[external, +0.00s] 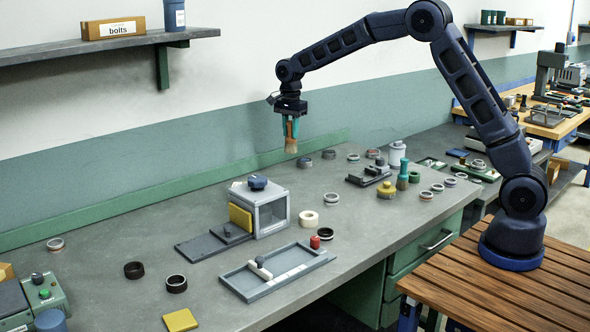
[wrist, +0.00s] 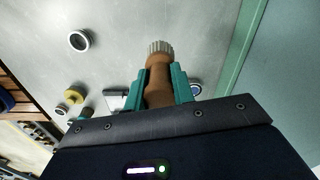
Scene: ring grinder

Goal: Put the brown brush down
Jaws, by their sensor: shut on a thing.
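My gripper (external: 290,121) is shut on the brown brush (external: 291,146) and holds it in the air above the back of the grey workbench (external: 110,238). The brush points down, with its pale bristles lowest and clear of the bench top. In the wrist view the brush (wrist: 158,78) has a brown body and a pale ridged tip. It sits between the teal fingers of my gripper (wrist: 162,88). Its upper end is hidden by the gripper.
A grey box with a window (external: 272,213), a shallow tray (external: 300,273), a yellow round piece (external: 386,190) and a green-handled brush (external: 403,175) stand on the bench. Several rings lie scattered. A wall shelf (external: 90,48) is at upper left. Bare bench shows at left centre.

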